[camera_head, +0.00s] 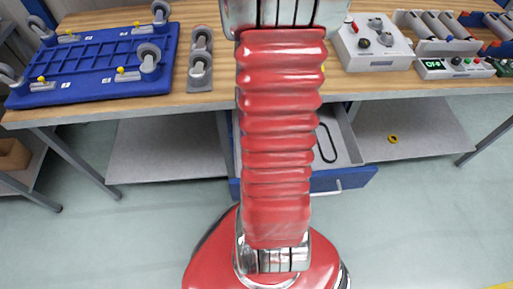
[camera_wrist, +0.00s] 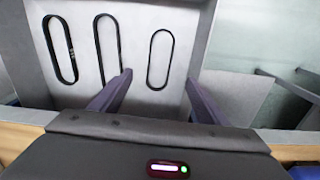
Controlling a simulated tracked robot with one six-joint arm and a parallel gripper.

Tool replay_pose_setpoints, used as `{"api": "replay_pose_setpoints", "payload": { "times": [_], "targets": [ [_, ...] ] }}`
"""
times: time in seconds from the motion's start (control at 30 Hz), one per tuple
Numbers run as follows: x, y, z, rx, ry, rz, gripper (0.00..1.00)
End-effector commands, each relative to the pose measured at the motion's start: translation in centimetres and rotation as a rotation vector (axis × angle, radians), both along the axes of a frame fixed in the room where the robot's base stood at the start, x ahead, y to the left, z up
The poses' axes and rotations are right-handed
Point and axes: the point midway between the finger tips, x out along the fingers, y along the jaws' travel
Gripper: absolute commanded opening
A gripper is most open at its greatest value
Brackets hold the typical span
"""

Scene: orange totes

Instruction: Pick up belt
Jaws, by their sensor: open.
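Three black looped belts lie flat and apart in the pale drawer (camera_wrist: 83,97). In the wrist view they are the left belt (camera_wrist: 45,36), the middle belt (camera_wrist: 96,42) and the smaller right belt (camera_wrist: 149,57). My gripper (camera_wrist: 157,82) is open and empty, its two dark fingers pointing toward the drawer. The right belt appears between and beyond the fingertips. The left fingertip overlaps the lower end of the middle belt in the picture; I cannot tell if they touch. The head view shows one belt (camera_head: 335,143) in the open drawer (camera_head: 348,178); my arm hides the others and the gripper.
The wooden workbench (camera_head: 150,103) stands above the drawer. It carries a blue wheeled platform (camera_head: 90,66), grey casters (camera_head: 200,60), a white control box (camera_head: 375,52) and a device with a green display (camera_head: 448,68). A yellow ring (camera_head: 393,139) lies on the lower shelf (camera_head: 425,125).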

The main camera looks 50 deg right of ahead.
Motion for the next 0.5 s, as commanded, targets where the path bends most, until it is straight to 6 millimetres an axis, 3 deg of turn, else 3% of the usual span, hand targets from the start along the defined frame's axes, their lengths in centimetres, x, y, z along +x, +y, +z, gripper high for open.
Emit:
{"api": "replay_pose_setpoints", "payload": {
  "times": [0.5],
  "targets": [
    [0.0, 0.1, -6.0, 0.002, 0.002, 0.001, 0.69]
  ]
}}
